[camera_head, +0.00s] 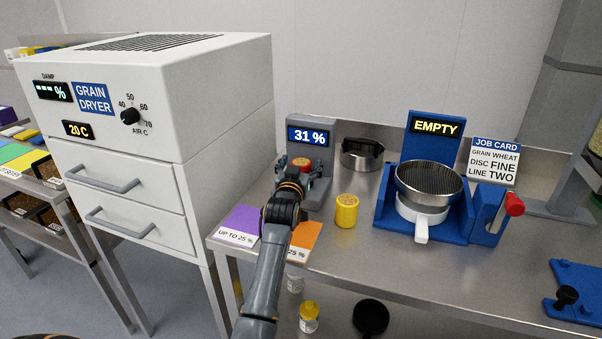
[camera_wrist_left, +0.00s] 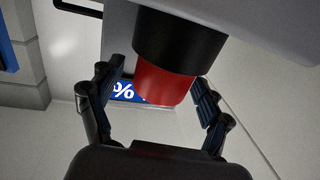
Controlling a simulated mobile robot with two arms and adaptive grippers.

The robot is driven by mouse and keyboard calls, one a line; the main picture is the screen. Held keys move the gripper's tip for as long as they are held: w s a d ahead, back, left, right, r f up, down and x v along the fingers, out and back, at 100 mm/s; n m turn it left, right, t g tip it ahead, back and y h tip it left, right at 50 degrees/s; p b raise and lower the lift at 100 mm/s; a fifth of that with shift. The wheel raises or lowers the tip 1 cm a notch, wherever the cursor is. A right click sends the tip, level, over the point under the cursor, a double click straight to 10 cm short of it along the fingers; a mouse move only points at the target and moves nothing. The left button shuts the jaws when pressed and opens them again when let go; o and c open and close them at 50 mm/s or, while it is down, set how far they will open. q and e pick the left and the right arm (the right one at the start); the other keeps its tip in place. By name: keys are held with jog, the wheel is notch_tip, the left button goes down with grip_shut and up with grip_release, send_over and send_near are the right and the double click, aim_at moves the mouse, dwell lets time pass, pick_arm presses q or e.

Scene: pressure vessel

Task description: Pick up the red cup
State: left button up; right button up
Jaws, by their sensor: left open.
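The red cup (camera_head: 302,163) stands on the grey meter (camera_head: 326,160) whose display reads 31 %. It seems to hold yellowish grain. My left gripper (camera_head: 300,178) reaches the meter from the front, and its arm hides the lower part of the cup. In the left wrist view, which looks upside down, the red cup (camera_wrist_left: 164,83) meets a black round seat (camera_wrist_left: 180,42). The fingers of my left gripper (camera_wrist_left: 155,103) are open, one on each side of the cup, with visible gaps. My right gripper is not in view.
A yellow cup of grain (camera_head: 346,211) stands right of my arm. Purple (camera_head: 241,221) and orange (camera_head: 304,238) cards lie at the table's front left. A black round container (camera_head: 361,154) is behind. A blue stand with a sieve (camera_head: 429,184) is further right. The grain dryer (camera_head: 150,100) is left.

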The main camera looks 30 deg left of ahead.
pick_arm(q)
jog(key=shift+c, duration=0.2)
jog(key=c, duration=1.3)
jog(key=shift+r, duration=0.1)
